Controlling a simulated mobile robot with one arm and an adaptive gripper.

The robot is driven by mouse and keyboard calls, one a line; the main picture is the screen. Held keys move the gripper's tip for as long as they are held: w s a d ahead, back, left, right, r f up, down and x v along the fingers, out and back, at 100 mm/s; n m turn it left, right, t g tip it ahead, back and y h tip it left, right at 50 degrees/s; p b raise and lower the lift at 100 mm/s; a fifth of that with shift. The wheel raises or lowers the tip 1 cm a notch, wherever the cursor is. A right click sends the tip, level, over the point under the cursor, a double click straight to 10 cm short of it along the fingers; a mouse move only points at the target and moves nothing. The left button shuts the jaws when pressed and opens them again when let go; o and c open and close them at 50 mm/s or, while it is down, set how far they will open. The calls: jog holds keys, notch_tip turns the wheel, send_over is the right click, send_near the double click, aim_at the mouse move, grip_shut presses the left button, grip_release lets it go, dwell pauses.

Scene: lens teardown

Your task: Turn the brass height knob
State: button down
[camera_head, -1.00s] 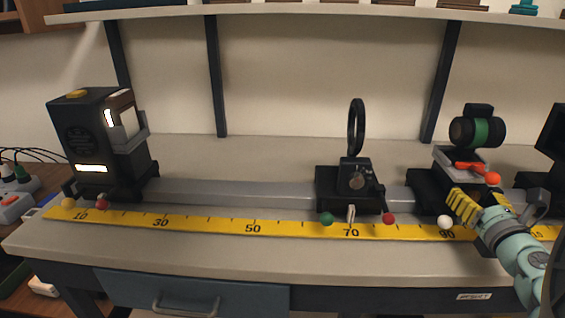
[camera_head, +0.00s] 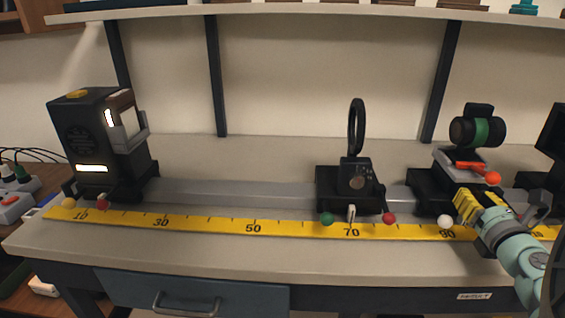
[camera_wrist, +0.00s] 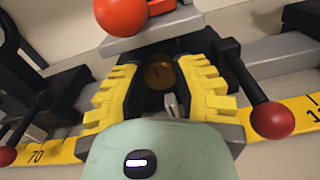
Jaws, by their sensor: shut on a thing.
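The brass knob (camera_wrist: 160,73) sits on the dark front of the right-hand carriage (camera_head: 424,192), between the two yellow fingers in the wrist view. My gripper (camera_wrist: 158,80) is shut on it, with one ribbed finger on each side. In the head view my gripper (camera_head: 470,207) reaches from the lower right to the front of this carriage and hides the knob. The carriage bears a dark cylinder with a green band (camera_head: 478,132) on a light plate, and an orange lever with an orange ball (camera_head: 493,178), which also shows in the wrist view (camera_wrist: 120,12).
The carriages stand on a grey rail (camera_head: 240,192) behind a yellow scale (camera_head: 210,223). A white ball (camera_head: 445,221) is left of my gripper. A lens holder (camera_head: 345,186) stands mid-rail and a lamp box (camera_head: 100,145) at left. The bench front between them is clear.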

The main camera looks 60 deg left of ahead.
jog(key=shift+a+r+m, duration=0.1)
jog(key=shift+m, duration=0.4)
jog(key=c, duration=0.6)
grip_release()
jog(key=v, duration=1.2)
